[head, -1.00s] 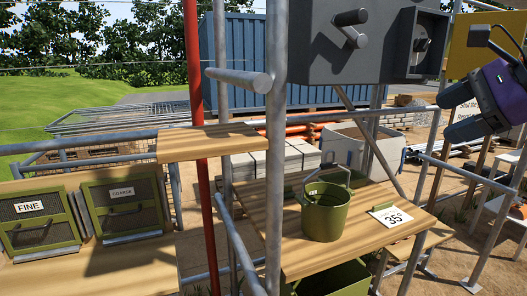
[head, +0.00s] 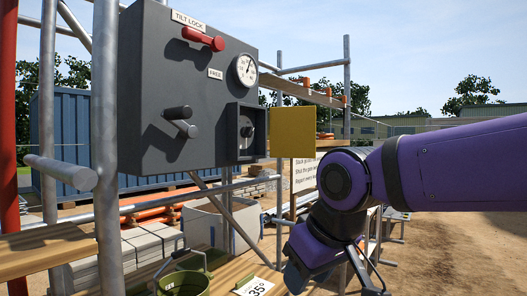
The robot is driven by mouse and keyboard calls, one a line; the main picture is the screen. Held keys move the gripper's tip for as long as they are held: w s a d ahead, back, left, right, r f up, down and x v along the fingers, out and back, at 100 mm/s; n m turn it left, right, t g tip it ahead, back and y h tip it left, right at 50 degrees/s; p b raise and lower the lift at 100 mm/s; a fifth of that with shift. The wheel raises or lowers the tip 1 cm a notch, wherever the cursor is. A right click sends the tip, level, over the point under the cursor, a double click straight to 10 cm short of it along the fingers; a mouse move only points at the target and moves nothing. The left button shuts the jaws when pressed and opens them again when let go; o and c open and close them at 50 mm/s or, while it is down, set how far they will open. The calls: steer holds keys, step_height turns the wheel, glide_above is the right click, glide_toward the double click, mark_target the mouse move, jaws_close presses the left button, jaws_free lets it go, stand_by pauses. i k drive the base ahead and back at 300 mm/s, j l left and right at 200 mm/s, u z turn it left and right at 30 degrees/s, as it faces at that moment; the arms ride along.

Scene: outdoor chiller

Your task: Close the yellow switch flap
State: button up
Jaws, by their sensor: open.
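The yellow switch flap (head: 293,132) is a flat square panel. It stands swung open to the right of a dark recessed switch box (head: 247,132), so the round switch inside is uncovered. The box is on the front of a grey control panel (head: 160,75). My purple arm comes in from the right, and its wrist hangs below and to the right of the flap, apart from it. My gripper (head: 366,278) points downward near the bottom edge, open and seemingly empty; its tips are partly cut off or hidden.
The panel carries a red tilt lock handle (head: 203,39), a gauge (head: 246,69) and a dark protruding handle (head: 179,121). Scaffold poles (head: 105,150) stand at left. A green bucket (head: 184,282) and a 35° card (head: 257,287) are on the wooden bench below. Sandy ground lies open at right.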

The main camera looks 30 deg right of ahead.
mark_target(292, 130)
steer(key=i+l, duration=0.25)
steer(key=l, duration=0.25)
steer(key=i+l, duration=0.2)
steer(key=l, duration=0.25)
steer(key=i+l, duration=0.25)
steer(key=l, duration=0.25)
steer(key=i+l, duration=0.2)
steer(key=l, duration=0.25)
steer(key=i+l, duration=0.25)
steer(key=l, duration=0.25)
steer(key=i+l, duration=0.2)
steer(key=l, duration=0.25)
steer(key=i+l, duration=0.25)
steer(key=l, duration=0.25)
steer(key=i+l, duration=0.2)
steer(key=l, duration=0.25)
steer(key=i+l+u, duration=0.15)
steer(key=l+u, duration=0.5)
steer(key=u, duration=0.15)
steer(key=i+l+u, duration=0.1)
steer(key=l+u, duration=0.25)
steer(key=u, duration=1.5)
